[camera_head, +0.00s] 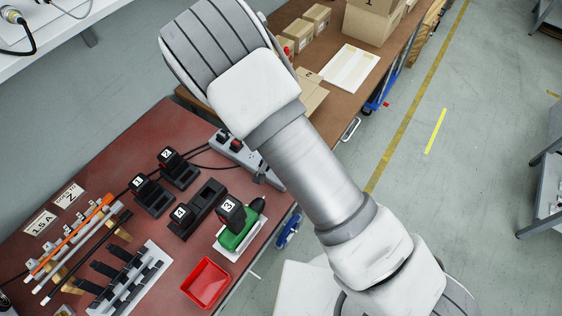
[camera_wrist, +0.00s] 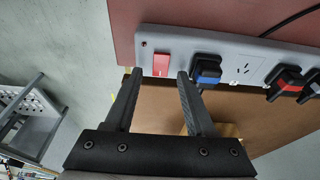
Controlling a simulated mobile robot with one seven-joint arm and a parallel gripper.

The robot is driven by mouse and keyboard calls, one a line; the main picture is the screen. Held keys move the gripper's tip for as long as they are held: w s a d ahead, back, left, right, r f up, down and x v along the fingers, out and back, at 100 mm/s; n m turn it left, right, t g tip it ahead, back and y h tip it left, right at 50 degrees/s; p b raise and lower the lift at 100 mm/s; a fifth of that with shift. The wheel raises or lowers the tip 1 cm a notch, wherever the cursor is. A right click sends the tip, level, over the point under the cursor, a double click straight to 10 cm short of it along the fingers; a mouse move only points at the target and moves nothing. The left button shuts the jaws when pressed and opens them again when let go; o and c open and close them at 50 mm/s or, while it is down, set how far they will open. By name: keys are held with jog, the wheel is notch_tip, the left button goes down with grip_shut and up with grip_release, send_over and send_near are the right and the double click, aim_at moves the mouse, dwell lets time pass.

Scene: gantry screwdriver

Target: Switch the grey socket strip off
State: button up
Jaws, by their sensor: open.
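The grey socket strip (camera_head: 247,160) lies along the far right edge of the red table in the head view, partly hidden behind my arm. In the wrist view, the strip (camera_wrist: 180,39) runs across the upper part, with a red rocker switch (camera_wrist: 161,65) at its left end. I cannot tell which way the rocker is tipped. My gripper (camera_wrist: 158,78) is open and empty, its fingertips on either side of the switch in that view. The right fingertip appears close to a blue-and-black plug (camera_wrist: 207,69); contact is unclear. My gripper is hidden in the head view.
A black-and-red plug (camera_wrist: 288,80) sits farther right on the strip. On the red table (camera_head: 160,130) are black chargers, a green drill (camera_head: 241,232) and a red bin (camera_head: 206,283). A brown table (camera_head: 330,100) with boxes stands beyond. The floor at right is open.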

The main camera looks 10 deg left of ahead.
jog(key=p+v, duration=0.3)
jog(key=v, duration=1.4)
jog(key=shift+r, duration=0.2)
jog(key=s+d+r+n+y, duration=0.1)
jog(key=d+r+y, duration=0.1)
jog(key=d+r, duration=0.55)
jog(key=d+r+n+y, duration=0.15)
jog(key=d+r, duration=0.35)
jog(key=r, duration=0.5)
jog(key=s+d+r+n+t+h, duration=0.1)
jog(key=s+d+r, duration=0.3)
jog(key=d+r, duration=0.1)
jog(key=s+d+r+n+t+h, duration=0.1)
jog(key=s+d+r, duration=0.3)
jog(key=d, duration=0.3)
jog(key=shift+s+d+r+t, duration=0.4)
jog(key=shift+r, duration=0.15)
